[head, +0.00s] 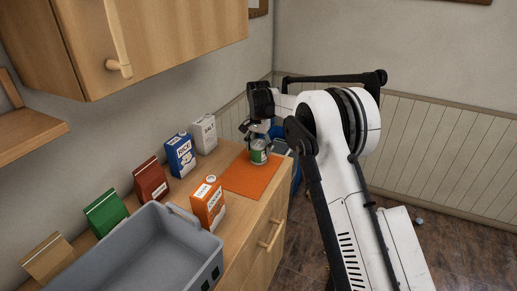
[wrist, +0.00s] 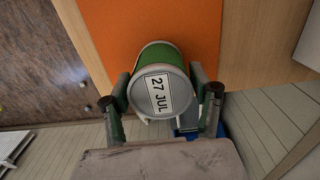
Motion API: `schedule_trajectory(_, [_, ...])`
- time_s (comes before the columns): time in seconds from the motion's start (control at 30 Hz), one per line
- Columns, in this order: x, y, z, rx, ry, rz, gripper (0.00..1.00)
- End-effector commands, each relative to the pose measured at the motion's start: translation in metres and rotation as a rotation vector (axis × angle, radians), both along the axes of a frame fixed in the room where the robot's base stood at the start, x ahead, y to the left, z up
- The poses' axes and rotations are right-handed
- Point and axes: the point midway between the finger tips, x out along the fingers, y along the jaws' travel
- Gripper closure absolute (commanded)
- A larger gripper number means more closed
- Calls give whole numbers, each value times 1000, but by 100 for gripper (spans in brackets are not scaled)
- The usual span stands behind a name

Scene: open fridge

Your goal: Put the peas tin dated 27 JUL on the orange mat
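The peas tin (head: 259,153) is green with a pale lid. In the wrist view its end (wrist: 160,92) faces me and carries a label reading 27 JUL. My gripper (head: 260,137) has a finger on each side of the tin, and in the wrist view the fingers (wrist: 160,97) appear to press on it. The orange mat (head: 251,179) lies on the counter, and it also shows behind the tin in the wrist view (wrist: 190,22). The tin is over the mat's far right part. I cannot tell whether its base touches the mat.
A cocoa box (head: 208,204) stands at the mat's near left corner. A rice box (head: 180,155), a salt box (head: 205,134) and a red-brown packet (head: 150,180) line the wall. A grey crate (head: 178,222) is in front. The mat's middle is clear.

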Motion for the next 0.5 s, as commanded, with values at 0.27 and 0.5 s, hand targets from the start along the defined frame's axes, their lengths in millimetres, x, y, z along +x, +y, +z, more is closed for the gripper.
schedule_trajectory(0.27, [0, 0, 1, 0, 0, 0, 29])
schedule_trajectory(0.5, [0, 0, 13, 0, 0, 0, 29])
